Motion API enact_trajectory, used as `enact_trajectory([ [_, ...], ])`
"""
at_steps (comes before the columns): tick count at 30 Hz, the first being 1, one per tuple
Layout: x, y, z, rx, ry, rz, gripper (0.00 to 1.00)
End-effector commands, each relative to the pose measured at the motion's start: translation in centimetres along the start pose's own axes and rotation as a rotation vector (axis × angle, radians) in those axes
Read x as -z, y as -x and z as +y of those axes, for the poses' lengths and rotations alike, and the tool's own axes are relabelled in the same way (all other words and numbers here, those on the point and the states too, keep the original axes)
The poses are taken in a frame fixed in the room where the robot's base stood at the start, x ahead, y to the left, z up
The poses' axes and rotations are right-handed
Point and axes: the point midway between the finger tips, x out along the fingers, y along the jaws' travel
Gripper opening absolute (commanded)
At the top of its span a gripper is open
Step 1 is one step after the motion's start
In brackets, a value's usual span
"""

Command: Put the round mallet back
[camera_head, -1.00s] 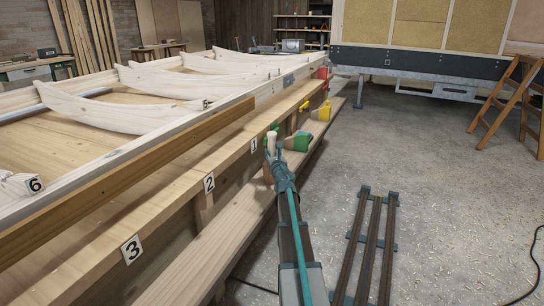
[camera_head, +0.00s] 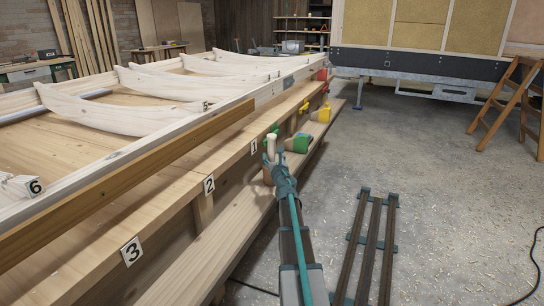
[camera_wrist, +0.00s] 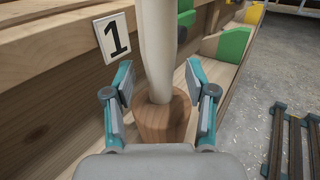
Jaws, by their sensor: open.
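The round mallet has a pale handle (camera_wrist: 158,45) and a brown, rounded wooden head (camera_wrist: 163,118). It stands head down with the handle up, beside the number 1 label (camera_wrist: 115,37). In the head view, the handle (camera_head: 271,146) rises at the bench side, with the head low near the lower shelf (camera_head: 205,262). My gripper (camera_wrist: 162,88) is open, with one finger on each side of the mallet and gaps visible between. In the head view, my gripper (camera_head: 278,160) partly covers the mallet. The head's contact with the shelf is hidden.
Dark rails (camera_head: 370,245) lie on the floor to the right.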

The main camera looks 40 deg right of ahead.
Motion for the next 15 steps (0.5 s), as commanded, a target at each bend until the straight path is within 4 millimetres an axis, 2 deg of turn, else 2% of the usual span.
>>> enact_trajectory([
  [1, -0.1, 1.3, 0.0, 0.0, 0.0, 0.0, 0.56],
  [9, -0.1, 6.7, 0.0, 0.002, 0.0, 0.0, 0.56],
  [15, -0.1, 9.4, 0.1, 0.0, 0.0, 0.0, 0.56],
])
